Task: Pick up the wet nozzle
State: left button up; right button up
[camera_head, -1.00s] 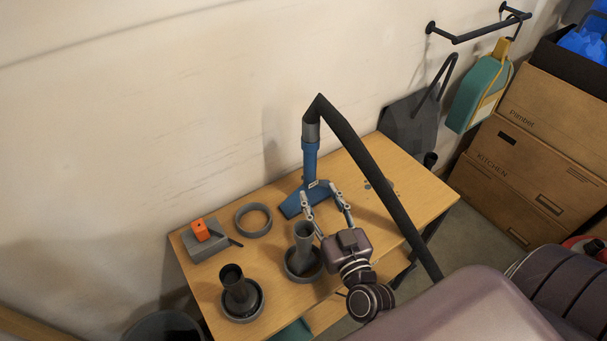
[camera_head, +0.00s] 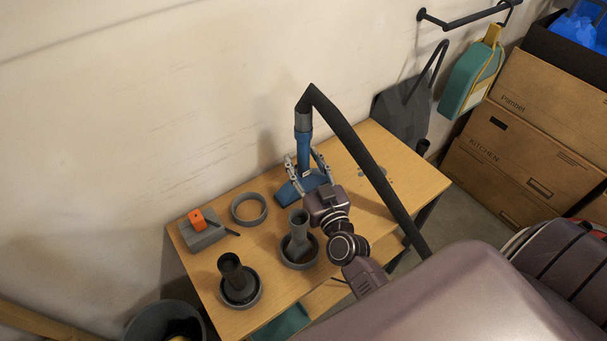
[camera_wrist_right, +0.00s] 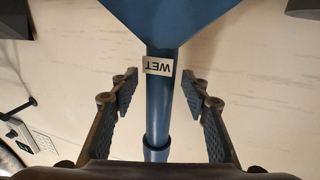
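The wet nozzle (camera_head: 304,147) is a blue tube with a flat, wide foot, standing upright on the wooden table and joined to a dark hose (camera_head: 362,150). In the right wrist view its tube (camera_wrist_right: 159,115) carries a white "WET" label and runs between my fingers. My right gripper (camera_head: 305,162) is open, with one finger on each side of the tube. In the wrist view a gap shows between the tube and each finger (camera_wrist_right: 160,91). My left gripper is not in view.
On the wooden table (camera_head: 205,275) stand two dark nozzles in round holders (camera_head: 238,300) (camera_head: 301,266), an empty grey ring (camera_head: 264,217) and a grey block with an orange part (camera_head: 197,218). Cardboard boxes (camera_head: 500,150) stand at right. The wall is close behind.

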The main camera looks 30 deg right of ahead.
jog(key=c, duration=1)
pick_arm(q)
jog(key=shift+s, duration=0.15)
pick_arm(e)
grip_shut()
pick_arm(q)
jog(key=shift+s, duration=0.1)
pick_arm(e)
jog(key=shift+r, duration=0.1)
